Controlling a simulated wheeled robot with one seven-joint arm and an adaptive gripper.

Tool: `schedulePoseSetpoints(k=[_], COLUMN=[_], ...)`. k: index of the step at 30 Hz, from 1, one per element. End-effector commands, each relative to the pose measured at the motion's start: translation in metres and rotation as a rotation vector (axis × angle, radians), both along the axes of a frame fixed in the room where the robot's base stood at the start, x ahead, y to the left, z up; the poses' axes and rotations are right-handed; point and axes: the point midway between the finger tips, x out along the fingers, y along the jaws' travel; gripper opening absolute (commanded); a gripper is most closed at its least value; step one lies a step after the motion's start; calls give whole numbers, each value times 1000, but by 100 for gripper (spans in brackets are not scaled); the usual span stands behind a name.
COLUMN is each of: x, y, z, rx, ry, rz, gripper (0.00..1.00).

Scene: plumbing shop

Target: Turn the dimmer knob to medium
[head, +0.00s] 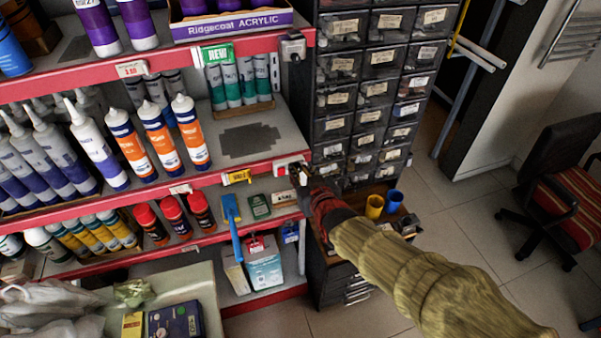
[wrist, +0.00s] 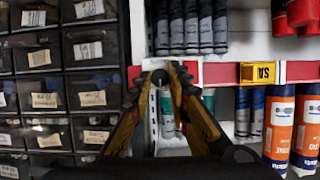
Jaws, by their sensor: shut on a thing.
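The dimmer is a small pale plate (head: 287,166) on the right end of the middle shelf's red edge. In the wrist view its pale plate (wrist: 152,64) shows behind the fingertips, with a small dark round knob (wrist: 159,78) in front. My gripper (head: 300,174) reaches it from the lower right. In the wrist view my gripper (wrist: 158,82) has one fingertip on each side of the knob, shut on it. The knob is hidden by the gripper in the head view. Its setting cannot be read.
Shelves of sealant tubes (head: 158,140) stand left of the dimmer. A dark drawer cabinet (head: 365,85) stands close on the right. A grey switch box (head: 292,47) is on the upper shelf edge. A chair (head: 565,185) stands far right on open tiled floor (head: 470,230).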

Motion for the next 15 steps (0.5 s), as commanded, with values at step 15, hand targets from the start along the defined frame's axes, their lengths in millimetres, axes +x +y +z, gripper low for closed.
schedulePoseSetpoints(k=[15], x=[0], y=[-2], z=[-1], rx=[153], ry=[48], rz=[0], gripper=[0])
